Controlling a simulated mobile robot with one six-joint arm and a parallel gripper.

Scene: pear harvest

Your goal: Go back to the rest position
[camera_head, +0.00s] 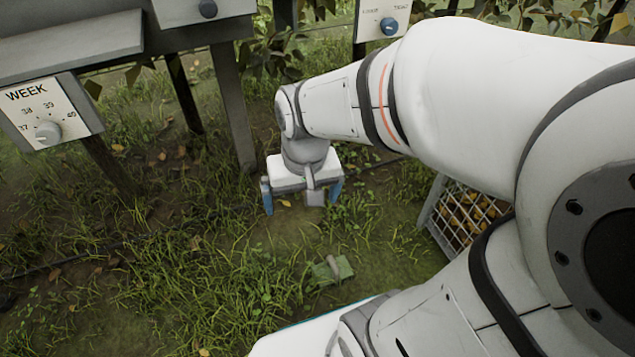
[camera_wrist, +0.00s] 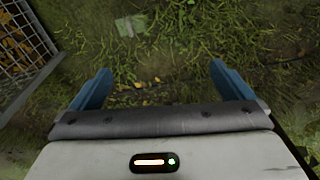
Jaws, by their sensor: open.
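My gripper (camera_head: 301,198) hangs at the end of my white arm in the head view, pointing down over the grass. Its two blue fingers are spread apart with nothing between them. In the wrist view my gripper (camera_wrist: 158,80) also shows open and empty, with grass and a few yellow leaves below. A small light on its housing glows orange and green.
A crate (camera_head: 432,205) with yellow-brown contents stands on the ground, partly behind my arm; it shows in the wrist view (camera_wrist: 45,42) too. A green object (camera_head: 332,270) lies on the grass. A WEEK dial panel (camera_head: 48,108) and posts stand at left; another dial panel (camera_head: 382,18) is behind.

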